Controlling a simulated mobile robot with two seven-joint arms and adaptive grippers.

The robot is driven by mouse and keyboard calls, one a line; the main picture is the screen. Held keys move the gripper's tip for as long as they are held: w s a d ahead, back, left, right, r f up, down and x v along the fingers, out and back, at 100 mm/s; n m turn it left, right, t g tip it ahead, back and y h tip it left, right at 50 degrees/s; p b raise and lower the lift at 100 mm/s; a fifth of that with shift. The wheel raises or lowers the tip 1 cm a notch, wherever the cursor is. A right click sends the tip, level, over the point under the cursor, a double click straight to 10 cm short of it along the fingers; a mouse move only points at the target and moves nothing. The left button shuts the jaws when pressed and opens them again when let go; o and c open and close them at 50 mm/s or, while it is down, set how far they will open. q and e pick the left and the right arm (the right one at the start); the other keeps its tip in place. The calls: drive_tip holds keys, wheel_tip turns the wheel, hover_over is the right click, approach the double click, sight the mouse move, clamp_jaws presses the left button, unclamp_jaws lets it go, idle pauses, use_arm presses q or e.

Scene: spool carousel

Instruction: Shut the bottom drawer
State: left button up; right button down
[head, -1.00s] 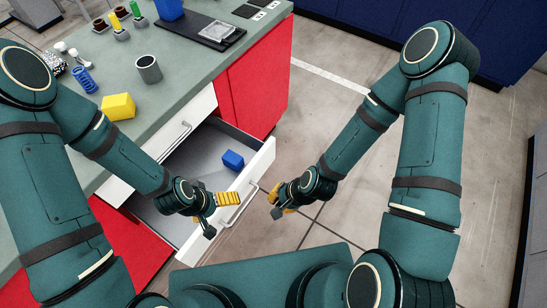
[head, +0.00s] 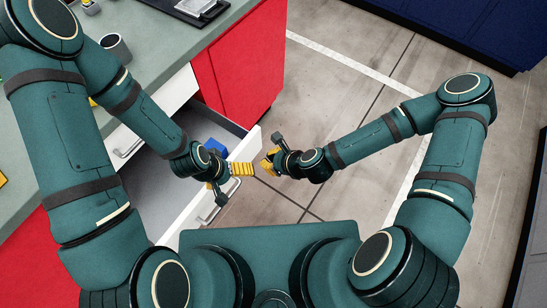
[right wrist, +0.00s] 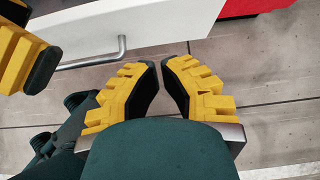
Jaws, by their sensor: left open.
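The bottom drawer (head: 179,231) stands pulled out of the counter, with a white front and a grey inside. A blue block (head: 215,147) lies in it, partly hidden by my left gripper. My left gripper (head: 243,169) is open and empty, above the drawer's front edge; I cannot tell if it touches. My right gripper (head: 268,161) is just outside the drawer front, facing the left one. In the right wrist view its fingers (right wrist: 161,80) are close together with a narrow gap and nothing between them. The drawer's bar handle (right wrist: 95,56) shows beyond them.
A closed white drawer (head: 117,137) with a handle sits above. A red cabinet panel (head: 243,65) is to the right of the open drawer. A grey cup (head: 115,47) stands on the green counter top. The floor (head: 345,85) behind my right arm is clear.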

sight(244, 152)
drive_tip(key=x, duration=0.2)
drive_tip(key=r+b+x, duration=0.1)
drive_tip(key=x, duration=0.2)
drive_tip(key=a+x, duration=0.1)
drive_tip(key=x, duration=0.2)
drive_tip(key=shift+w+a+r+b, duration=0.15)
drive_tip(key=shift+w+b, duration=0.15)
drive_tip(key=shift+w, duration=0.2)
use_arm(q)
drive_tip(key=shift+w+f, duration=0.25)
drive_tip(key=shift+f, duration=0.75)
use_arm(e)
drive_tip(key=shift+w+a, duration=0.35)
drive_tip(key=shift+a, duration=0.05)
